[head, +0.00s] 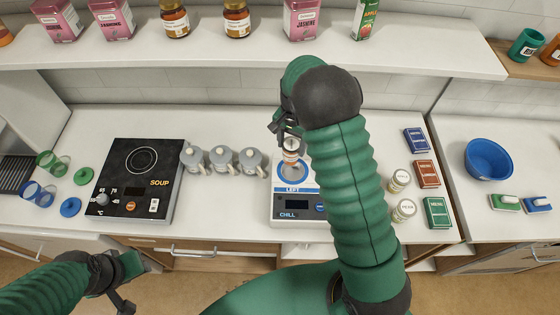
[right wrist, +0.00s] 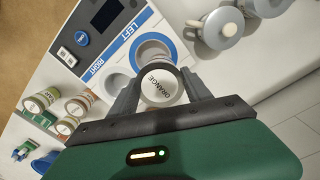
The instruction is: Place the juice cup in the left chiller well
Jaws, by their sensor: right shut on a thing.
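My right gripper (head: 287,133) is shut on the juice cup (head: 291,151), an orange-and-white cup whose lid reads ORANGE in the right wrist view (right wrist: 160,87). The chiller (head: 299,212) is a white unit with a dark CHILL panel and a blue band. Its left well (right wrist: 151,54), beside the LEFT label, looks empty and lies just beyond the held cup. The right well (right wrist: 117,86) also shows in the right wrist view. The cup is above or at the rear of the chiller; its exact height is unclear. My left gripper (head: 126,285) is low at the left, its fingertips unclear.
A soup hob (head: 141,180) and several grey lidded mugs (head: 222,158) stand left of the chiller. Lidded cups (head: 398,181) and menu boxes (head: 425,173) stand to its right. A blue bowl (head: 488,159) is farther right. A shelf (head: 240,55) runs above.

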